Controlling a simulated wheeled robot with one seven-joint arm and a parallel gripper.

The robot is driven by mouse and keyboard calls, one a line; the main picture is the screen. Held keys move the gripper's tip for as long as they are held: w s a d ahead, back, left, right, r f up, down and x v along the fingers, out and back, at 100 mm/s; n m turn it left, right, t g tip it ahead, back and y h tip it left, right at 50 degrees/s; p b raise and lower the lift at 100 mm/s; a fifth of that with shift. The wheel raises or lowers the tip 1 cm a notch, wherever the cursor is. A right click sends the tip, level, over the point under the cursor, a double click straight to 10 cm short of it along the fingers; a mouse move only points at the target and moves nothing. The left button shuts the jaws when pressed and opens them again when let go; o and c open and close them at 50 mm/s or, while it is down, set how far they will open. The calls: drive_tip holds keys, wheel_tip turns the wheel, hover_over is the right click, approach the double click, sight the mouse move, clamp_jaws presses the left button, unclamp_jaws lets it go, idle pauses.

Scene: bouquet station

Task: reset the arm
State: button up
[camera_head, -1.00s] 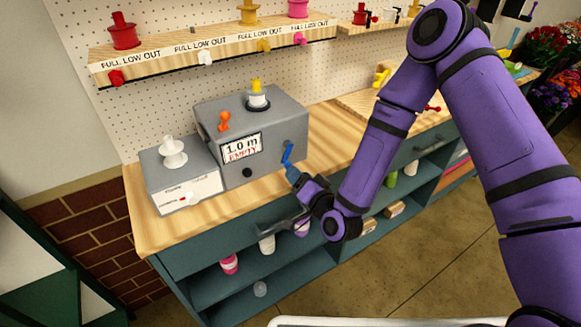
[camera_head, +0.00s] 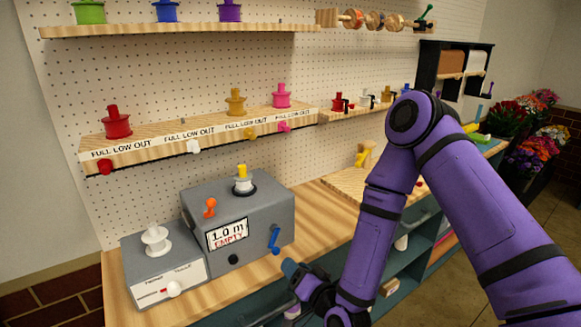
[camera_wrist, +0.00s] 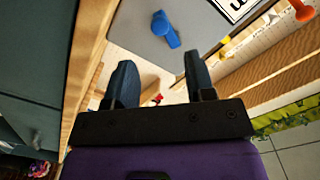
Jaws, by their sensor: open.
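My gripper (camera_head: 291,270) is at the front of the counter, just below and right of the blue lever (camera_head: 274,238) on the grey machine (camera_head: 265,215). In the wrist view its two dark fingers stand apart with nothing between them, so my gripper (camera_wrist: 160,75) is open and empty. The blue lever (camera_wrist: 165,30) shows beyond the fingertips, apart from them. The machine's display reads "1.0 m EMPTY". My purple arm is bent at a high elbow on the right of the head view.
A smaller grey box (camera_head: 160,270) with a white spool stands left of the machine. A labelled shelf (camera_head: 205,140) with colored spools hangs above the wooden counter (camera_head: 325,225). Flowers (camera_head: 540,125) stand at far right. Floor is open beyond the cabinet.

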drive_tip(key=w+d+r+n+g+h, duration=0.15)
drive_tip(key=d+r+h, duration=0.25)
drive_tip(key=d+r, duration=0.55)
drive_tip(key=w+d+r+n+g+h, duration=0.1)
drive_tip(key=d+r+n+g+h, duration=0.35)
drive_tip(key=r, duration=0.75)
drive_tip(key=s+d+r+m+g, duration=0.1)
drive_tip(key=s+d+r, duration=0.3)
drive_tip(key=s, duration=0.4)
drive_tip(key=s+d+r+m+g+h, duration=0.1)
drive_tip(key=s+d+r, duration=0.4)
drive_tip(key=s, duration=0.4)
drive_tip(key=s+d+r+m+g, duration=0.1)
drive_tip(key=s+d+r, duration=0.3)
drive_tip(key=s, duration=0.5)
drive_tip(key=shift+d+r+m+h, duration=0.4)
drive_tip(key=shift+d+m, duration=0.1)
drive_tip(key=shift+d, duration=0.3)
